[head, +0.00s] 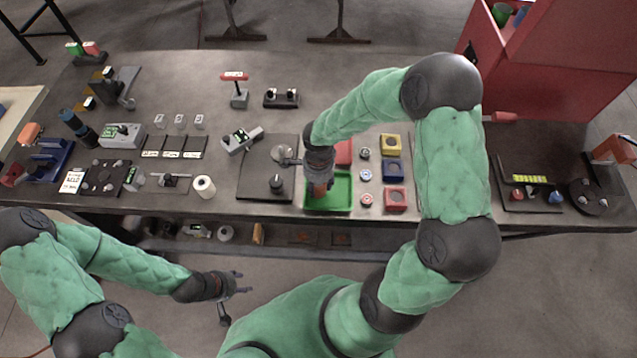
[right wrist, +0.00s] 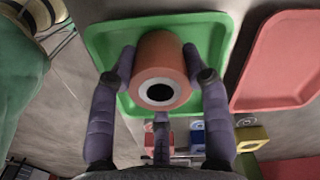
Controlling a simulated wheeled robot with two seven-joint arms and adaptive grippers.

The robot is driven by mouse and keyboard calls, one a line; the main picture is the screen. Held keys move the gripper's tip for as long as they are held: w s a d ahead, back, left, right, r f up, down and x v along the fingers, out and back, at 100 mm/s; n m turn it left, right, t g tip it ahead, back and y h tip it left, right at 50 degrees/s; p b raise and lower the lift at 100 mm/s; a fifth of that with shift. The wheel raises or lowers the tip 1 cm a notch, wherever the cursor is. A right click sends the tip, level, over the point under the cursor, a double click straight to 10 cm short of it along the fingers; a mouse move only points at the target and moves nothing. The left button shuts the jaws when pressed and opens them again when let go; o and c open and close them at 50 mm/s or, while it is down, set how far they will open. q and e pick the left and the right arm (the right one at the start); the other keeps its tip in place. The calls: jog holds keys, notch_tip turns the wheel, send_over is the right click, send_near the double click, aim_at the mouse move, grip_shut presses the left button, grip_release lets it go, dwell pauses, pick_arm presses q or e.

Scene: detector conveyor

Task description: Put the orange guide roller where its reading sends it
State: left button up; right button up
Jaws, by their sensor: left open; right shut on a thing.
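The orange guide roller (right wrist: 163,72) is a short cylinder with a pale ring and dark bore on its near end. My right gripper (right wrist: 165,75) is shut on it, one finger on each side. It is over the green tray (right wrist: 102,43); I cannot tell whether it touches the tray floor. In the head view the right gripper (head: 319,183) is over the green tray (head: 342,208), and the roller is mostly hidden. My left gripper (head: 238,284) is open and empty in front of the table. A grey device with a lit display (head: 242,140) stands left of the tray; its reading is too small to tell.
A red tray (right wrist: 281,66) lies beside the green one. Yellow (head: 391,143), blue (head: 393,170) and red (head: 395,199) square blocks stand right of the trays. A dark plate (head: 254,186) with a knob lies left. A white roll (head: 203,187) stands near the front edge.

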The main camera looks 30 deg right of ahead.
jog(key=shift+f, duration=0.1)
jog(key=o, duration=1.2)
jog(key=shift+o, duration=0.2)
jog(key=shift+r, duration=0.55)
notch_tip(320, 180, up, 11)
jog(key=p, duration=0.1)
jog(key=shift+r, duration=0.15)
